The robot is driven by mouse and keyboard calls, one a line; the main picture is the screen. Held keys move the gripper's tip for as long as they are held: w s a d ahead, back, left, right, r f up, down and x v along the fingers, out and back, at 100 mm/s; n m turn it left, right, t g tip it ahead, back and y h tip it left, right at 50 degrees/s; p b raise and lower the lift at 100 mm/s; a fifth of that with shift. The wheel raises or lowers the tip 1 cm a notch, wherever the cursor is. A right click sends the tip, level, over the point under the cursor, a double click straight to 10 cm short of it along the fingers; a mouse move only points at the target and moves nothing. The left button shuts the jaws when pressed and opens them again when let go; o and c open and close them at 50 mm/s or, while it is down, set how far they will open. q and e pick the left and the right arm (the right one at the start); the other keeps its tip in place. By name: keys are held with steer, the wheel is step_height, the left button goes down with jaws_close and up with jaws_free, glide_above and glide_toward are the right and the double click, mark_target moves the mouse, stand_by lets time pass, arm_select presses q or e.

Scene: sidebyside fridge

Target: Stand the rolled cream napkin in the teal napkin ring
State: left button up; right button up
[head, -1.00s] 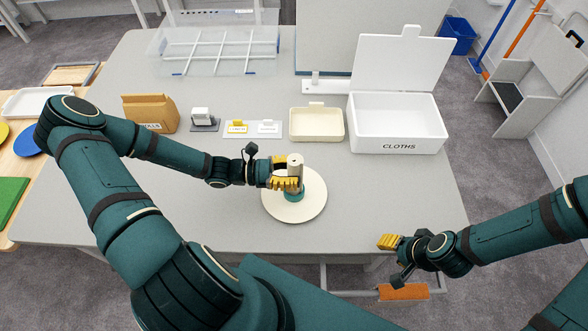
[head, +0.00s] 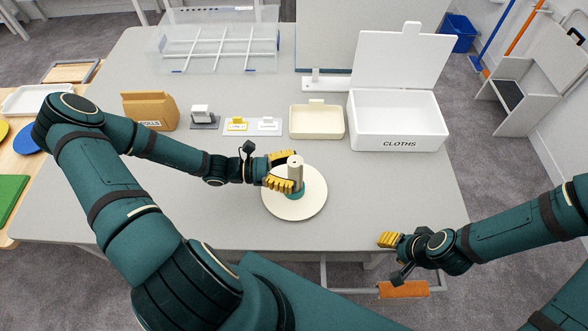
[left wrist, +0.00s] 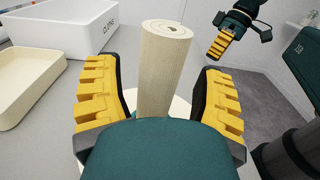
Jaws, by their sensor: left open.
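The rolled cream napkin (head: 296,171) stands upright in the teal napkin ring (head: 298,194), on a round cream plate (head: 308,209). My left gripper (head: 286,172) is open, its yellow fingers on either side of the roll. In the left wrist view the napkin (left wrist: 162,75) rises between the spread fingers, with visible gaps on both sides. My right gripper (head: 388,240) hangs by the table's front right edge, away from the napkin. I cannot tell whether its fingers are apart.
A white lidded box marked CLOTHS (head: 398,125) stands at the right, beside a cream tray (head: 317,123). Small label cards (head: 253,127), a brown bag (head: 150,111) and a clear divided bin (head: 218,52) are farther back. The grey table is clear left of the plate.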

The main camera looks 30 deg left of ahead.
arm_select(q)
steer(key=v, duration=1.1)
steer(key=shift+s+a, duration=0.1)
stand_by(0.6)
